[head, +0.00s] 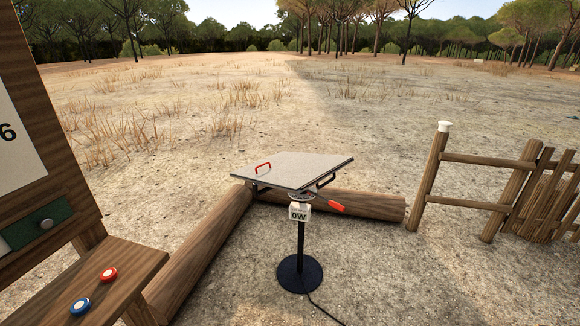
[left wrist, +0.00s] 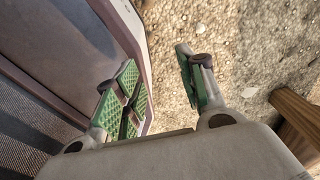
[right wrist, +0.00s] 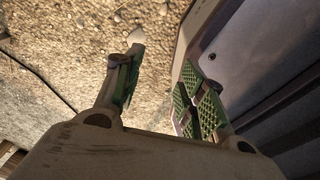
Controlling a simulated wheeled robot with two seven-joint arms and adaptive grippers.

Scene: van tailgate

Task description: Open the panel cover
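The panel cover (head: 292,168) is a flat grey square plate on top of a black pedestal stand (head: 300,245) with a round base. It lies nearly level. A red lever (head: 336,207) sticks out below the right side. My left gripper (left wrist: 160,88) shows only in the left wrist view, with its green-padded fingers apart and nothing between them. My right gripper (right wrist: 157,92) shows only in the right wrist view, also open and empty. Neither gripper is near the cover.
Logs (head: 355,205) lie behind and left of the stand. A wooden fence (head: 490,185) is at the right. A cable (head: 325,308) runs along the ground.

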